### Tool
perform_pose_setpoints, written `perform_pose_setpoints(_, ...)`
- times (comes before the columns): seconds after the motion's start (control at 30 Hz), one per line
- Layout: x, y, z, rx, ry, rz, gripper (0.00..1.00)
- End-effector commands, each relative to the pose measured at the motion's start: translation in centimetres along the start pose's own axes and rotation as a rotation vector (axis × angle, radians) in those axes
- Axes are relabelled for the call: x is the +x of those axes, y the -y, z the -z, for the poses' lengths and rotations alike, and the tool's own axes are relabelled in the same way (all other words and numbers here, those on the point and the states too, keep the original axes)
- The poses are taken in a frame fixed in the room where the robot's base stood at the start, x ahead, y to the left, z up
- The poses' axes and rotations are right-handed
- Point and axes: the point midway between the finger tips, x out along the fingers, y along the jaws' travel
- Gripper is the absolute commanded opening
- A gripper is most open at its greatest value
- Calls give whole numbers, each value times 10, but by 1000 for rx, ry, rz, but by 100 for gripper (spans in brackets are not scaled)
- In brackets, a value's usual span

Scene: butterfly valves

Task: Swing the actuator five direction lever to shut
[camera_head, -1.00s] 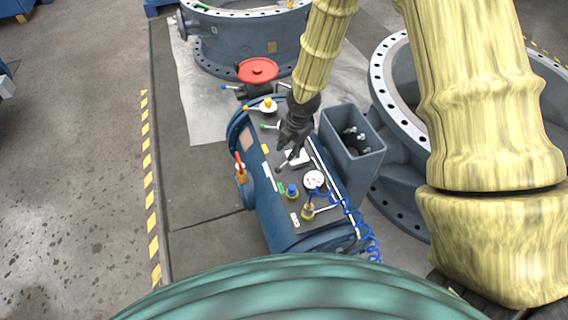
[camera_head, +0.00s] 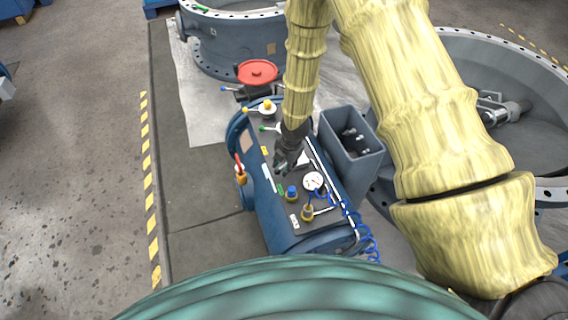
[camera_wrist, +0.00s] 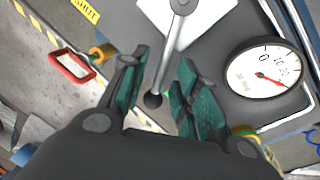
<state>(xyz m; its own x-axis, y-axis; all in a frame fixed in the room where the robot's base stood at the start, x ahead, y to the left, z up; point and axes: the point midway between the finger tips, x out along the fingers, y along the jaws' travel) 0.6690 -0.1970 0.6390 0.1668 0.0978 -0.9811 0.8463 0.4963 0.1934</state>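The direction lever (camera_wrist: 166,62) is a thin grey rod with a black ball knob (camera_wrist: 153,100), fixed at a round pivot on a white plate (camera_wrist: 215,15). My gripper (camera_wrist: 163,60) has its two green-padded fingers apart, one on each side of the rod. A gap shows between the rod and each finger, so it is not gripped. A yellow label reading SHUT (camera_wrist: 87,10) is at the upper left of the wrist view. In the head view my gripper (camera_head: 282,166) is over the blue actuator console (camera_head: 270,215) and hides most of the lever.
A pressure gauge (camera_wrist: 264,72) stands close right of the lever. A blue knob (camera_head: 292,192) and yellow fitting (camera_head: 308,212) are nearer on the console. A grey bin (camera_head: 352,150) stands to the right. A red handwheel (camera_head: 257,72) is behind. Open floor (camera_head: 75,150) lies left.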

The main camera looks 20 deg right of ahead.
Motion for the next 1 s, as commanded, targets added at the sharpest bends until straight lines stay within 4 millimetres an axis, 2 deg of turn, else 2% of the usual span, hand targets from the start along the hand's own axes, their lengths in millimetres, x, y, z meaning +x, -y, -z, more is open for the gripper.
perform_pose_setpoints(0.3, 2, 0, 0, 0, 0, 0, 29)
perform_pose_setpoints(0.47, 1, 0, 0, 0, 0, 0, 0)
perform_pose_setpoints(0.83, 2, 1, 2, 3, -3, 1, 0)
perform_pose_setpoints(1.0, 1, 8, -6, 52, 6, 2, 0)
